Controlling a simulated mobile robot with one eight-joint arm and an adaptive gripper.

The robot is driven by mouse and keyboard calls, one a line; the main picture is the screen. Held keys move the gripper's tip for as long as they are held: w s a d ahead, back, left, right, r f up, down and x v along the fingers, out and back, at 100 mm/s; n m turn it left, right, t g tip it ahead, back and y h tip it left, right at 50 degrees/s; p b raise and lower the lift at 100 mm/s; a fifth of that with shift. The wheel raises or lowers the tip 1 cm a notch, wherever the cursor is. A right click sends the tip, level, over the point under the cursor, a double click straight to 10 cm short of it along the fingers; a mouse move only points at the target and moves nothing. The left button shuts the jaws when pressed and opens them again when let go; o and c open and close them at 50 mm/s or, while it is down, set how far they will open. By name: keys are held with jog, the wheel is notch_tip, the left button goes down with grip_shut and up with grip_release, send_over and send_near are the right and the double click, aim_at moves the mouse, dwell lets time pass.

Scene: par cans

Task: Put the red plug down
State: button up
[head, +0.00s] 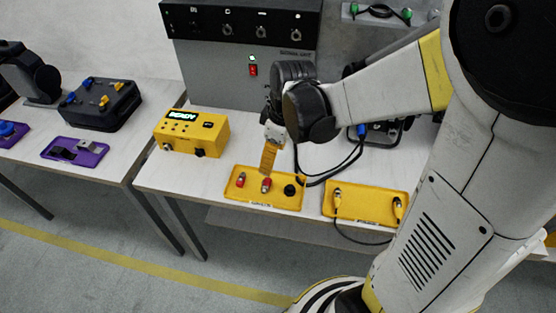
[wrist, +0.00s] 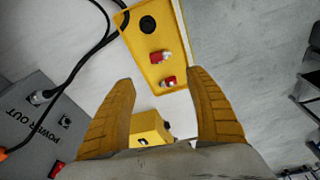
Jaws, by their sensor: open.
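Two red plugs with pale metal ends are in the yellow tray (head: 250,202). One red plug (head: 266,185) is at the tray's middle, just below my gripper (head: 268,170); the other red plug (head: 241,179) is near the left end. In the wrist view, the middle plug (wrist: 160,57) and the end plug (wrist: 168,81) show beyond or between the fingertips of my gripper (wrist: 160,76). The fingers are spread apart with nothing held between them. I cannot tell which plug the task means.
A round black part (head: 290,190) is at the tray's right end. A yellow tester box (head: 192,133) stands behind left. A second yellow tray (head: 365,213) with yellow plugs lies right. Black cables (head: 340,168) loop beside my gripper from the grey panel. The table's front edge is close.

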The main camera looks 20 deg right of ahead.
jog(key=s+a+r+m+t+h, duration=0.1)
jog(key=s+r+m+t, duration=0.4)
jog(key=s+r+m, duration=0.3)
notch_tip(320, 180, up, 3)
jog(key=s, duration=0.2)
jog(key=shift+s+a+m, duration=0.3)
jog(key=shift+m, duration=0.1)
jog(key=shift+f, duration=0.1)
